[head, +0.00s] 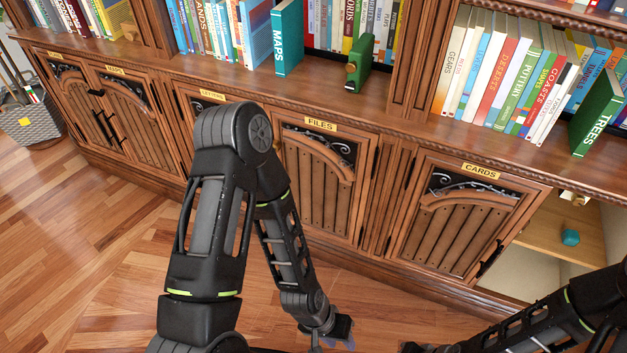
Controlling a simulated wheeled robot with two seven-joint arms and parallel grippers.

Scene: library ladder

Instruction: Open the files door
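The files door (318,190) is a wooden cabinet door with vertical slats, a carved arch and dark scrollwork at the top. It appears closed. A yellow FILES label (321,124) sits above it. My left arm stands in front of its left edge and hides that side, and I see no handle on the visible part. My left gripper (330,334) is low at the bottom edge, below the door and apart from it in the picture; its fingers are too small and dark to read. My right gripper (424,348) barely shows at the bottom edge.
The CARDS door (455,225) is closed to the right, beside an open compartment (545,225) holding a teal object (571,238). More closed doors (112,112) are at left. Books stand on the shelf above; a green TREES book (597,115) is near its edge. A basket (30,120) stands far left.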

